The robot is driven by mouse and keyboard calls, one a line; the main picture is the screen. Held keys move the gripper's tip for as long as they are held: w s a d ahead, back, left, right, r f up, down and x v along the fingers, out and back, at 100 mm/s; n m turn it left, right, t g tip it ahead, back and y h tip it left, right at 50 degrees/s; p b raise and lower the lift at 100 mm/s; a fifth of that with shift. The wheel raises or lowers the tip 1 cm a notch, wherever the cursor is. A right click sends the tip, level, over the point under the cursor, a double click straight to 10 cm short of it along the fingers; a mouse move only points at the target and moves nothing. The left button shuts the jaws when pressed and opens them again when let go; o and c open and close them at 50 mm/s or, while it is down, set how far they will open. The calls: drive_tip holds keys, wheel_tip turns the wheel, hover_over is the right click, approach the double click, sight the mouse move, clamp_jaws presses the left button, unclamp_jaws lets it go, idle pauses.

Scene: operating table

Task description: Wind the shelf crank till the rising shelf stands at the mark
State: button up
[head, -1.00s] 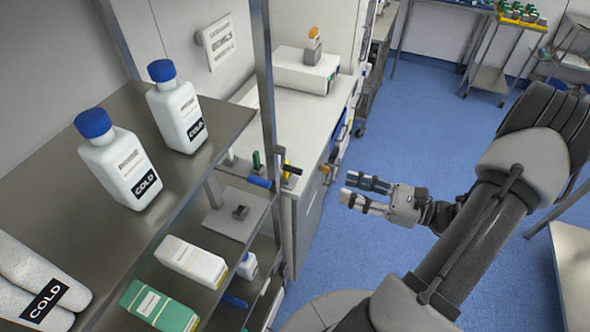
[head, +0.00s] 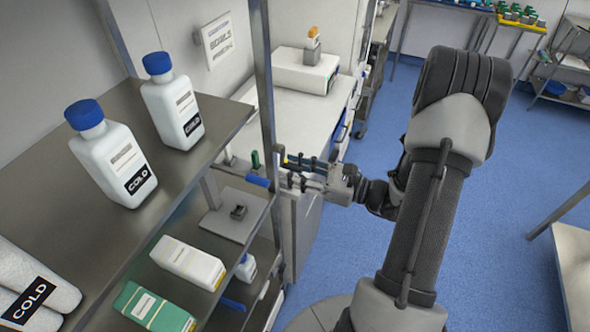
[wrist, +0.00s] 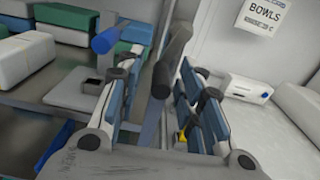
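My gripper (head: 288,169) is open, its two fingers pointing left at the rack's front post (head: 264,90). In the wrist view a dark bar (wrist: 172,58), which looks like part of the crank, shows between the spread fingers (wrist: 158,80); I cannot tell whether they touch it. A blue cylindrical handle (head: 258,181) lies just left of the fingertips and shows outside the left finger in the wrist view (wrist: 105,40). A grey plate with a small dark block (head: 238,212) sits below the upper shelf (head: 120,230); I cannot make out the mark.
White (head: 188,262) and green (head: 150,307) boxes lie below. A white counter (head: 285,115) with a device (head: 305,70) is behind. Blue floor (head: 510,160) is open to the right.

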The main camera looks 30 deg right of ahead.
sight(289, 166)
clamp_jaws()
idle(0.4)
drive_tip(key=shift+s+a+r+m+p, duration=0.1)
drive_tip(key=shift+s+a+m+p, duration=0.05)
drive_tip(key=shift+m+p, duration=0.45)
drive_tip(key=shift+s+a+r+m+p, duration=0.35)
drive_tip(key=shift+r+m+p, duration=0.45)
drive_tip(key=shift+m+p, duration=1.6)
drive_tip(key=shift+s+a+r+m+p, duration=0.35)
drive_tip(key=shift+r+m+p, duration=0.4)
drive_tip(key=shift+m+p, duration=1.6)
drive_tip(key=shift+s+a+r+m+p, duration=0.2)
drive_tip(key=shift+a+r+m+p, duration=0.45)
drive_tip(key=shift+m+p, duration=1.7)
drive_tip(key=shift+d+r+p, duration=0.15)
drive_tip(key=shift+d+p, duration=0.05)
drive_tip(key=shift+p, duration=0.1)
